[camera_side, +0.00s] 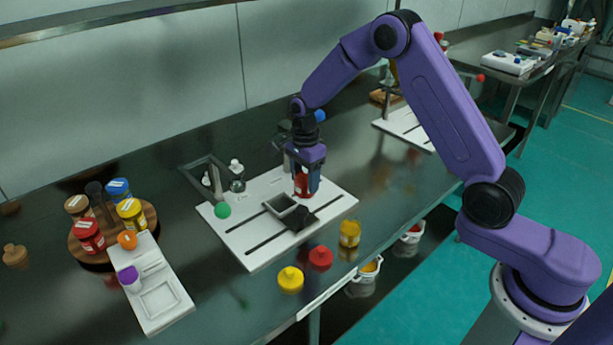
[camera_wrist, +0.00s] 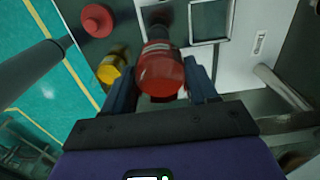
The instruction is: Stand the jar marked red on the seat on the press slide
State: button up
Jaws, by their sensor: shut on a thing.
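My gripper (camera_side: 306,188) is shut on a red jar (camera_side: 301,184), held over the back right part of a white slotted base plate (camera_side: 240,245). In the wrist view the red jar (camera_wrist: 161,72) sits between my two fingers (camera_wrist: 160,92). A square grey open frame (camera_side: 280,204) with a dark block (camera_side: 301,220) beside it is on the plate, left and front of the jar. The frame also shows in the wrist view (camera_wrist: 210,38), ahead and right of the jar. I cannot tell for sure which part is the slide's seat, or whether the jar touches the plate.
A round wooden rack (camera_side: 98,257) holds several jars, one of them red (camera_side: 88,236). A white device (camera_side: 158,300) stands beside it. Yellow (camera_side: 290,279) and red (camera_side: 320,258) knobbed items and a yellow jar (camera_side: 349,233) stand near the front edge. A green ball (camera_side: 222,210) is at the plate's left.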

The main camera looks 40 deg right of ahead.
jog(key=shift+w+a+f, duration=0.2)
jog(key=shift+w+f, duration=1.25)
jog(key=shift+w, duration=0.2)
jog(key=shift+w+a+f, duration=0.2)
jog(key=shift+w+f, duration=1.25)
jog(key=shift+w, duration=0.15)
jog(key=shift+w+f, duration=0.2)
jog(key=shift+w, duration=0.05)
jog(key=shift+w+a+f, duration=0.1)
jog(key=shift+w+f, duration=0.55)
jog(key=shift+w, duration=0.1)
jog(key=shift+w+f, duration=0.25)
jog(key=shift+w, duration=0.2)
dwell(1.1)
jog(key=shift+f, duration=0.7)
dwell(0.8)
jog(key=o, duration=1.2)
